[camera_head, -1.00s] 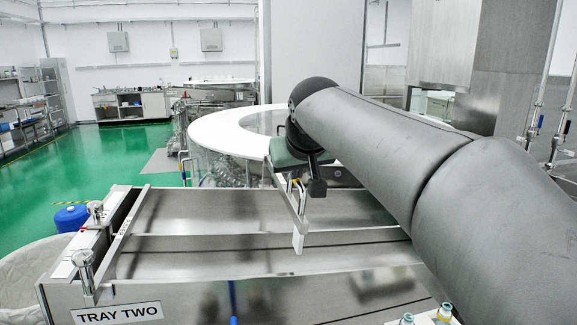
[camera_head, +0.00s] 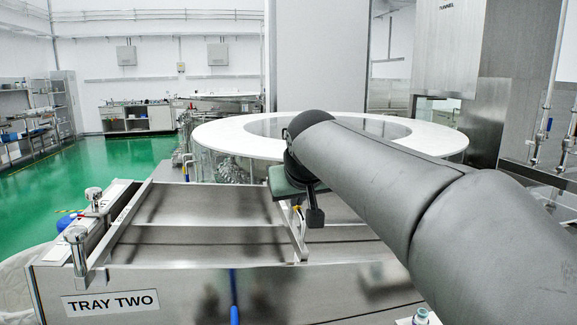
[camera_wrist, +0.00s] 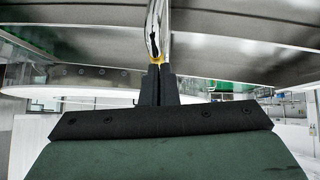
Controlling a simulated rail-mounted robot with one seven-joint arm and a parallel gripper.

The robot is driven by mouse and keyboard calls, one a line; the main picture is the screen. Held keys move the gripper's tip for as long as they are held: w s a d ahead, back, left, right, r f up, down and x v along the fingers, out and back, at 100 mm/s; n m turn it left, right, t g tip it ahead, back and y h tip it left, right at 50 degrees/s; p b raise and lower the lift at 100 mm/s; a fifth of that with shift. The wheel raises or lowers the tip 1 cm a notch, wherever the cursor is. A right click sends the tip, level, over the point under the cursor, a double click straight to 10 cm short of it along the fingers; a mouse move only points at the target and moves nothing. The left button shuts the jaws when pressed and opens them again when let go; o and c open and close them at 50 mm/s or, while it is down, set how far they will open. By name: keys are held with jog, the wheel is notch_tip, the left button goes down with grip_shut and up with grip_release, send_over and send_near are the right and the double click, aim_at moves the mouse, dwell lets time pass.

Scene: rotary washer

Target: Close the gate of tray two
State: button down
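Tray two (camera_head: 185,284) is a wide steel tray in the foreground of the head view, with a "TRAY TWO" label (camera_head: 110,303) on its front wall. Its gate (camera_head: 298,246) is a narrow metal bar running front to back across the tray, with its near end at the front wall. My gripper (camera_head: 298,211) is over the gate, partly hidden by its own dark green housing. In the wrist view, the gripper's black fingers (camera_wrist: 158,74) are close together around the gate's chrome handle (camera_wrist: 154,35), with a yellow bit at the tips.
Two chrome knobs (camera_head: 76,242) stand at the tray's left end beside another crossbar (camera_head: 124,222). A white round ring table (camera_head: 215,137) is behind the tray. A small bottle (camera_head: 420,317) is at the bottom right. Green floor lies open at left.

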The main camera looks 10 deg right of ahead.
jog(key=w+r+p+v, duration=0.1)
jog(key=w+r+v, duration=0.1)
jog(key=v, duration=1)
jog(key=s+f+g, duration=0.1)
jog(key=s+f, duration=0.1)
jog(key=f, duration=0.4)
jog(key=s+d+f+g+p, duration=0.1)
jog(key=f, duration=0.5)
jog(key=s+f+g+p, duration=0.1)
jog(key=s+f+g, duration=0.1)
jog(key=f, duration=0.4)
jog(key=shift+s+d, duration=0.25)
jog(key=shift+s, duration=0.1)
jog(key=s+f+g, duration=0.1)
jog(key=s+f, duration=0.1)
jog(key=f, duration=0.1)
jog(key=s+f+g, duration=0.1)
jog(key=s+f, duration=0.1)
jog(key=f, duration=0.1)
jog(key=s+f+p, duration=0.1)
jog(key=s+f, duration=0.2)
jog(key=f, duration=0.1)
jog(key=shift+d+g, duration=0.35)
jog(key=shift+g, duration=0.05)
jog(key=s+f+g+b, duration=0.1)
jog(key=s+f, duration=0.7)
jog(key=f, duration=0.1)
jog(key=shift+a+g+y, duration=0.3)
jog(key=shift+a+g, duration=0.1)
